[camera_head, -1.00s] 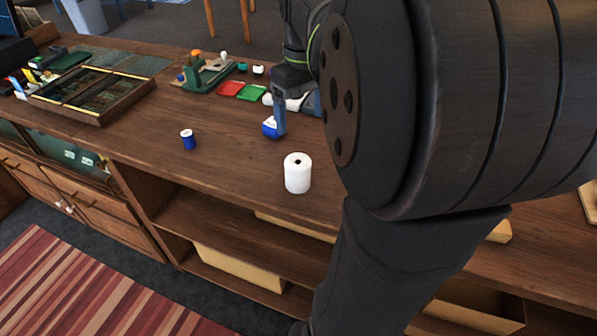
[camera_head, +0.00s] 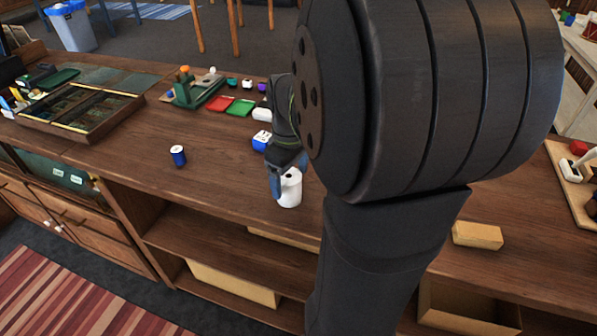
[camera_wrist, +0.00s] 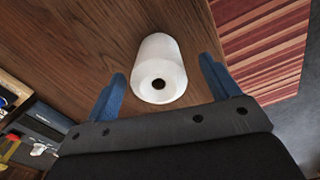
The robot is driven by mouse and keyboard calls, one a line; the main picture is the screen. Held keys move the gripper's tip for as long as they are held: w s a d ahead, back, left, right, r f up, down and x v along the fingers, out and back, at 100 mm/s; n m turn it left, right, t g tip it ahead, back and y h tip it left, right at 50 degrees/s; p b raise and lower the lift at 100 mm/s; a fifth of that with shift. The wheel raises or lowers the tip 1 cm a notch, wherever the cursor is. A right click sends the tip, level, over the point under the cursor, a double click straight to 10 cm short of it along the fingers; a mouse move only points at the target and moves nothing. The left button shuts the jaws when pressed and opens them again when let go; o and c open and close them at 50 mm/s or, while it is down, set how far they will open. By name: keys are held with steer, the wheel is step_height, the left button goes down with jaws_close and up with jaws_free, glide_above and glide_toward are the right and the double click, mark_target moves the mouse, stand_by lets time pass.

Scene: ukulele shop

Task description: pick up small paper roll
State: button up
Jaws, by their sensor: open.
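The small paper roll (camera_head: 290,188) is white with a dark core hole. It stands upright on the wooden counter (camera_head: 225,185) near its front edge, and it also shows in the wrist view (camera_wrist: 159,68). My gripper (camera_head: 280,180) is open at the roll, and one blue finger overlaps the roll's left side in the head view. In the wrist view my gripper's blue fingers (camera_wrist: 163,88) stand on either side of the roll, with gaps. The far finger is hidden in the head view.
A blue spool (camera_head: 178,156) stands to the left of the roll. A blue-and-white item (camera_head: 262,140) lies behind my gripper. Red (camera_head: 219,103) and green (camera_head: 240,107) trays sit further back. The counter between spool and roll is clear.

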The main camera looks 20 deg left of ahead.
steer(key=f, duration=0.5)
steer(key=shift+w+a+f, duration=0.1)
steer(key=shift+w+a, duration=0.1)
steer(key=shift+w, duration=0.05)
steer(key=c, duration=1.1)
steer(key=shift+c, duration=0.2)
